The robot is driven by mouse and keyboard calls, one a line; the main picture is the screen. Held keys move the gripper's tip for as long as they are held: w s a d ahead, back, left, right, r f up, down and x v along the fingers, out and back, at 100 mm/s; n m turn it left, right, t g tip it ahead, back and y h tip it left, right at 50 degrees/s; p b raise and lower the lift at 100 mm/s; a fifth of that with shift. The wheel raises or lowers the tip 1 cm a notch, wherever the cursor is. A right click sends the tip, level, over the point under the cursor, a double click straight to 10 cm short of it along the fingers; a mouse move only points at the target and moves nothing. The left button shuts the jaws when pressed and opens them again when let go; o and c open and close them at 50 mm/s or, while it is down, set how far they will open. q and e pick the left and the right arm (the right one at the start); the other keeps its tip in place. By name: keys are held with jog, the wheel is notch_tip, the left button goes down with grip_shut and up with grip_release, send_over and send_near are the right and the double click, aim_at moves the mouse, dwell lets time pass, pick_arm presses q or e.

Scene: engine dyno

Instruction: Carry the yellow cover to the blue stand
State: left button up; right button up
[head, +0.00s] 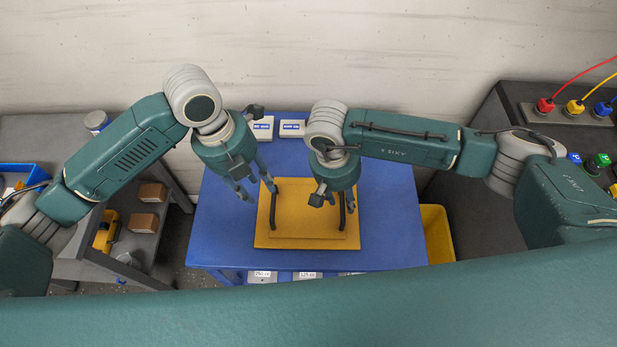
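The yellow cover (300,243) is a flat plate with two black upright handles. It lies on the blue stand (385,225), near the middle of its top. My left gripper (258,192) is above the left side of the cover, close to the left handle (273,212). Its fingers are spread, with nothing seen between them. My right gripper (335,201) is over the right handle (342,218). Its fingers look spread and partly hide the handle; I cannot tell whether they touch it.
A yellow bin (437,233) stands right of the stand. A grey shelf (140,225) with brown blocks is at left, and a dark console (480,190) with coloured plugs at right. Small labelled boxes (292,128) lie at the stand's back edge.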

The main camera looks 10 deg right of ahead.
notch_tip(320, 180, up, 10)
jog(key=a, duration=0.2)
jog(key=shift+f, duration=0.15)
dwell(0.4)
